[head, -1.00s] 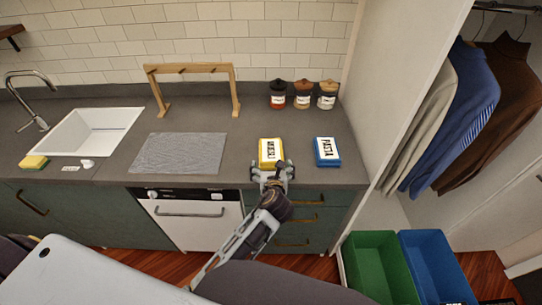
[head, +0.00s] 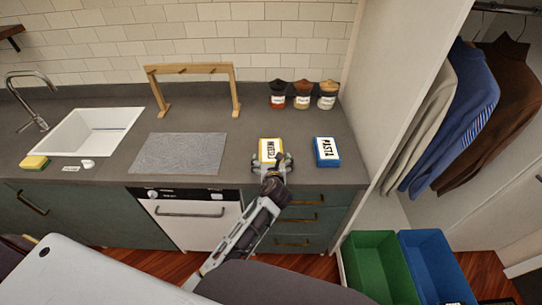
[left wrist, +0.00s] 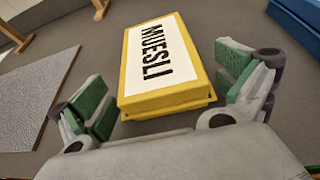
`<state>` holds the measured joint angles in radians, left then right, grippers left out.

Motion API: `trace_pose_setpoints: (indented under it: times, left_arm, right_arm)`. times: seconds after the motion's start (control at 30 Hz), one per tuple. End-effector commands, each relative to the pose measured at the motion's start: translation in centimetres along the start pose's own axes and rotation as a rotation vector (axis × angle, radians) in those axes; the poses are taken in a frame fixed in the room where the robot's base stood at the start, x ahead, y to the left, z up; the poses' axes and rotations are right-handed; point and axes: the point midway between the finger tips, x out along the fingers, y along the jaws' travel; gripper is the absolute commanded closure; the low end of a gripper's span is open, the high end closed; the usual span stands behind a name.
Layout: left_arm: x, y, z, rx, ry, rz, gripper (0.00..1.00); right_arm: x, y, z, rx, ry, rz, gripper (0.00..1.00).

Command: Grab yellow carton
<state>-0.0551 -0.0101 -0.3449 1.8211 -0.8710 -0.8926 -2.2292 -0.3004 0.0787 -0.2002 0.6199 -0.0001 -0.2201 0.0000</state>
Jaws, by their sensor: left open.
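The yellow carton (head: 270,149) has a white label reading MUESLI and lies flat on the dark grey counter. It also shows in the left wrist view (left wrist: 205,55), between and just beyond my fingers. My left gripper (head: 271,160) is at the near end of the carton. In the left wrist view my left gripper (left wrist: 165,105) is open, with one green-padded finger at each side of the carton's near end. My right gripper is not in view.
A blue PASTA carton (head: 326,152) lies just right of the yellow one. Three lidded jars (head: 303,95) stand behind. A grey mat (head: 180,153) and a wooden rack (head: 190,70) are to the left. Green (head: 378,265) and blue (head: 433,265) bins stand at lower right.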

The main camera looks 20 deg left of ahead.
Motion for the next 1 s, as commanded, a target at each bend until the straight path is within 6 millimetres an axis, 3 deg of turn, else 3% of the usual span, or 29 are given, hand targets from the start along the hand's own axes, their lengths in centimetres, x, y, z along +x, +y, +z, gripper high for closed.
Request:
trace_pose_setpoints:
  times: [0.53,0.9,1.0]
  left_arm:
    - [0.32,0.0,-0.03,0.0,0.001,0.0,0.0]
    - [0.32,0.01,-0.04,0.0,0.001,0.0,0.46]
    - [0.31,0.01,-0.02,0.0,0.0,0.0,0.48]
  right_arm:
    - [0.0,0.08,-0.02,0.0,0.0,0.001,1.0]
    - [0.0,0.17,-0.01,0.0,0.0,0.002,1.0]
    - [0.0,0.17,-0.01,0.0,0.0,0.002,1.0]
